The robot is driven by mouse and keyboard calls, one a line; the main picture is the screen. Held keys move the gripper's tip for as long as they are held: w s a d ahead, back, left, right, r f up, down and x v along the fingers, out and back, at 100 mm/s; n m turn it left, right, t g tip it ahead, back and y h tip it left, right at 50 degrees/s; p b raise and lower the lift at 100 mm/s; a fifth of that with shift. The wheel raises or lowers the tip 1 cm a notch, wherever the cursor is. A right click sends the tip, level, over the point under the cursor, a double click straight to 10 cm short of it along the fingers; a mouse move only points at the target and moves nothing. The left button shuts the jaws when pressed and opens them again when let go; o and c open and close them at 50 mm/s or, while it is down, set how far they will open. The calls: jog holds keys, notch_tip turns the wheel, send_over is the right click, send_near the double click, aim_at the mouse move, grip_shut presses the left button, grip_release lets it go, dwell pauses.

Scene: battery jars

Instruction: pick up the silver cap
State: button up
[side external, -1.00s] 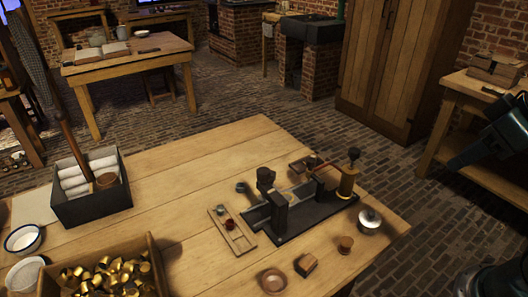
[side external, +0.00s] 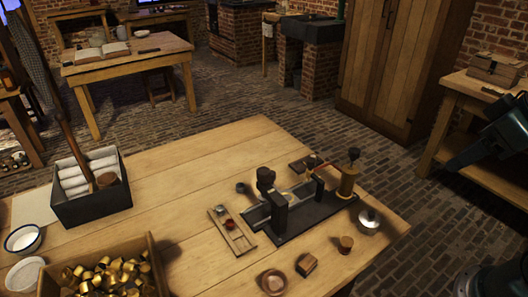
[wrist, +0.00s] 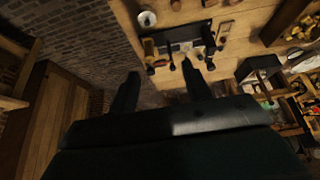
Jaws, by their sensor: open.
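A small silver piece (side external: 219,210), which looks like the silver cap, sits at the far end of a narrow wooden tray (side external: 243,246), beside a dark red piece (side external: 231,224). It is too small to make out in the wrist view. My gripper (wrist: 160,70) is open in the wrist view, with two dark fingers apart and nothing between them. It is high and well away from the table. In the side view only part of my dark arm shows at the right edge.
A black fixture (side external: 300,217) with upright posts stands right of the tray. A silver-lidded pot (side external: 368,220), a wooden block (side external: 307,264) and a round wooden dish (side external: 273,282) are near the front edge. A box of brass pieces (side external: 152,258) and a dark box (side external: 92,208) stand left.

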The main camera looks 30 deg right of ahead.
jog(key=w+a+r+n+g, duration=0.1)
jog(key=w+a+r, duration=0.1)
jog(key=w, duration=0.4)
jog(key=w+a+r, duration=0.2)
jog(key=w, duration=0.4)
jog(key=n+g, duration=0.3)
send_over(222, 213)
notch_tip(222, 213, down, 22)
jog(key=shift+s+d+f+y, duration=0.1)
jog(key=shift+d+f+y, duration=0.1)
jog(key=shift+d+y, duration=0.1)
jog(key=shift+f, duration=0.15)
jog(key=shift+w+a+f, duration=0.1)
jog(key=shift+w+f, duration=0.05)
jog(key=shift+f, duration=1.2)
jog(key=shift+w+a+f, duration=0.1)
jog(key=shift+w+f, duration=0.05)
jog(key=shift+f, duration=1.25)
jog(key=shift+w+f, duration=0.15)
jog(key=shift+f, duration=1.2)
